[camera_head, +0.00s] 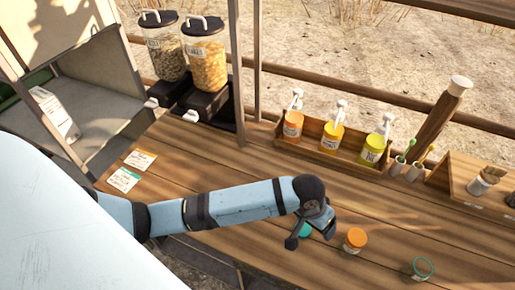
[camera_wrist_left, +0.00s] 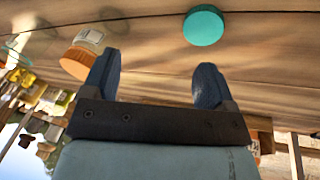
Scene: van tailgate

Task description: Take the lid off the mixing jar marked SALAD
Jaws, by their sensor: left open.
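A round teal lid (camera_head: 305,230) is partly hidden by my left gripper (camera_head: 311,236) in the head view. In the left wrist view the teal lid (camera_wrist_left: 204,26) lies beyond the fingertips, nearer the right finger; I cannot tell whether a jar is under it. My left gripper (camera_wrist_left: 156,72) is open and empty. A jar with an orange lid (camera_head: 355,238) stands to the right of the gripper; it also shows in the left wrist view (camera_wrist_left: 78,62). A clear jar with a teal rim (camera_head: 422,268) stands farther right. I cannot read SALAD on any jar. My right gripper is out of view.
A wooden rack (camera_head: 318,153) with several pump bottles stands along the back edge. Two dispensers (camera_head: 205,60) stand at the back left. A brush cup (camera_head: 397,166), a tall mill (camera_head: 440,118) and a wooden box (camera_head: 470,185) stand at right. Cards (camera_head: 124,180) lie at left. The middle boards are clear.

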